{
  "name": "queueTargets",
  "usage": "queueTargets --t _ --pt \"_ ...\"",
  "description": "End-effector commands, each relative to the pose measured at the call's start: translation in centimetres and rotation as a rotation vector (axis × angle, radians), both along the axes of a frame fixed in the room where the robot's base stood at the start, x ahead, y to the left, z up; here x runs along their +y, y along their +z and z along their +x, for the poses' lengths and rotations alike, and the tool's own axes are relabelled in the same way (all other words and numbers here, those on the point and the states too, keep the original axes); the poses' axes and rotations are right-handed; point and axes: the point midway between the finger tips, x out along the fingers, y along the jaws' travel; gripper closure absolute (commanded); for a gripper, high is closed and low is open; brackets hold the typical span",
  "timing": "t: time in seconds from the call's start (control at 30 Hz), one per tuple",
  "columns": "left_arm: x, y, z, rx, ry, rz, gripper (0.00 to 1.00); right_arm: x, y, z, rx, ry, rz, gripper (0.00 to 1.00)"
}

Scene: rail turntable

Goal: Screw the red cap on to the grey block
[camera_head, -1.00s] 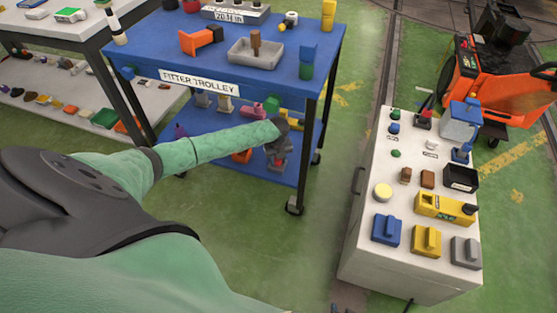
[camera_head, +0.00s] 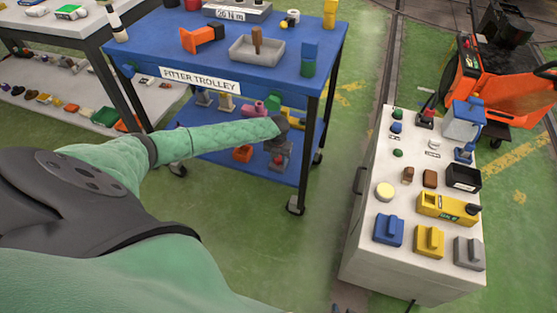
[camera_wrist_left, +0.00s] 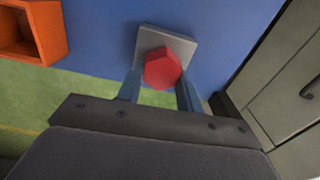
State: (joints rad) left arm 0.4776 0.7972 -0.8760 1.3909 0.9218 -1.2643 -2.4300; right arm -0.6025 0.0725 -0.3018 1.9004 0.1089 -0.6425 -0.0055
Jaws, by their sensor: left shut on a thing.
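In the left wrist view the red cap (camera_wrist_left: 162,70), six-sided, sits against the face of the grey block (camera_wrist_left: 150,38), a square plate behind it. The two blue-grey fingers of my left gripper (camera_wrist_left: 160,92) stand either side of the cap, shut on it. The fingertips' exact contact is hard to see. In the head view my left gripper (camera_head: 279,143) reaches down to the trolley's lower shelf, and its wrist partly hides the cap and block there. My right gripper is not in view.
The blue fitter trolley (camera_head: 190,50) carries an orange part, a grey tray (camera_head: 243,50) and a grey box with an N m readout (camera_head: 237,14). An orange open box (camera_wrist_left: 50,35) lies near the block. A white cabinet (camera_head: 360,245) with small parts stands right.

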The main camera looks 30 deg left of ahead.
Motion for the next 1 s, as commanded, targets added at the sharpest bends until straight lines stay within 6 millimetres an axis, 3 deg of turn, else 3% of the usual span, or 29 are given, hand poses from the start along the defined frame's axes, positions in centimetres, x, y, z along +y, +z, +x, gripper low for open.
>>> queueTargets --t 0.47,1.0 --pt "0.1 0.1 0.1 -0.002 -0.078 0.001 0.88 0.0 -0.3 -0.1 0.000 0.000 0.000 0.64" --pt "0.6 0.2 0.2 -0.003 -0.550 0.001 0.88 0.0 -1.8 -0.1 0.000 0.000 0.000 0.64"
